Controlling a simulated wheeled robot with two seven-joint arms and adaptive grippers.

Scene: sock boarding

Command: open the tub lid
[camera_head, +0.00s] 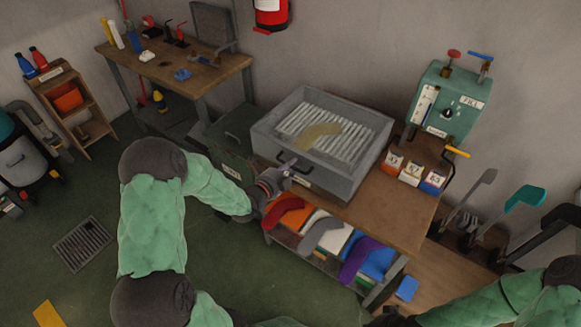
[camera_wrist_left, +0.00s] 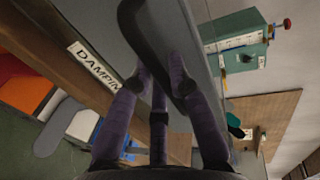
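The grey tub (camera_head: 345,180) stands on the wooden bench. Through its top I see pale slats and a beige sock shape (camera_head: 314,136); whether a clear lid covers them I cannot tell. My left gripper (camera_head: 287,167) is at the tub's front wall. In the left wrist view, its purple fingers (camera_wrist_left: 162,72) converge on either side of a dark curved handle (camera_wrist_left: 148,42) and look shut on it. A label reading "DAMPIN…" (camera_wrist_left: 94,66) is beside the handle. My right arm enters at the lower right of the head view; its gripper is not visible.
A green machine (camera_head: 447,103) with valves stands right of the tub, with small numbered boxes (camera_head: 411,173) before it. Coloured foot-shaped pieces (camera_head: 322,234) fill the shelf below. A dark green chest (camera_head: 232,140) stands left of the tub. The wall is close behind.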

